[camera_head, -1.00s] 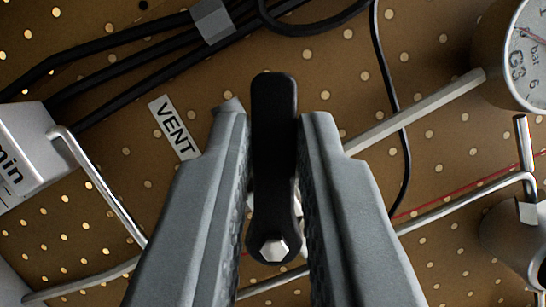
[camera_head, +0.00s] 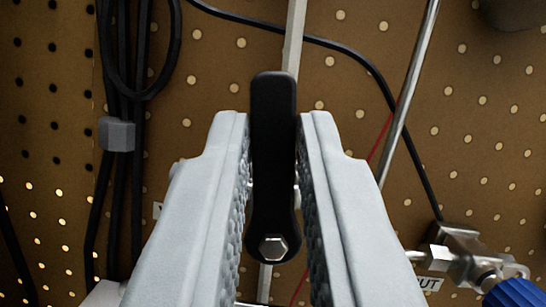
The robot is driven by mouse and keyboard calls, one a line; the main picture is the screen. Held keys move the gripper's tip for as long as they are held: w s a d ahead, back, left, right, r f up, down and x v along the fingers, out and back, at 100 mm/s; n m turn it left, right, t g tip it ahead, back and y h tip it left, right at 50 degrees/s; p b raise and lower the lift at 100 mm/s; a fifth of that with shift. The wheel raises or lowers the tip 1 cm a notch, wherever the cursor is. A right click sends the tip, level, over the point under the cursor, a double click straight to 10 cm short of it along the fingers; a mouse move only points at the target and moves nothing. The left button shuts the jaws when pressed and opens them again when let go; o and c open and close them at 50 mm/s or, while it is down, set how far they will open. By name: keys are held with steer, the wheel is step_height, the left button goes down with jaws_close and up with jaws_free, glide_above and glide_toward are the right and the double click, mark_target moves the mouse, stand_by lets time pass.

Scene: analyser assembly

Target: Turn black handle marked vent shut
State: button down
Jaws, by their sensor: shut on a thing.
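The black handle (camera_head: 272,190) stands upright in the middle of the camera view, with a hex bolt (camera_head: 272,247) at its lower end. My gripper (camera_head: 275,118) is shut on it, one grey finger on each side. The handle lies in line with the pale tube (camera_head: 294,40), which runs up from behind it and shows again below the bolt. The VENT label is almost wholly hidden; only a small white edge shows beside my left finger. The valve body behind the handle is mostly hidden.
The brown pegboard (camera_head: 225,70) fills the background. Black cables in a grey clip (camera_head: 117,134) run down the left. A metal tube (camera_head: 408,95) and a thin black cable pass on the right. A valve with a blue knob (camera_head: 514,293) is at the lower right.

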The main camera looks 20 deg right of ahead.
steer(key=shift+d+m+h, duration=0.15)
steer(key=shift+m+h, duration=0.35)
steer(key=shift+m, duration=0.3)
steer(key=shift+d+m+h, duration=0.15)
steer(key=shift+m+h, duration=0.35)
steer(key=shift+m, duration=0.3)
steer(key=shift+s, duration=0.1)
steer(key=shift+f, duration=0.1)
steer(key=c, duration=1.4)
jaws_free()
steer(key=v, duration=1.7)
steer(key=shift+s+r, duration=0.25)
steer(key=shift+a, duration=0.15)
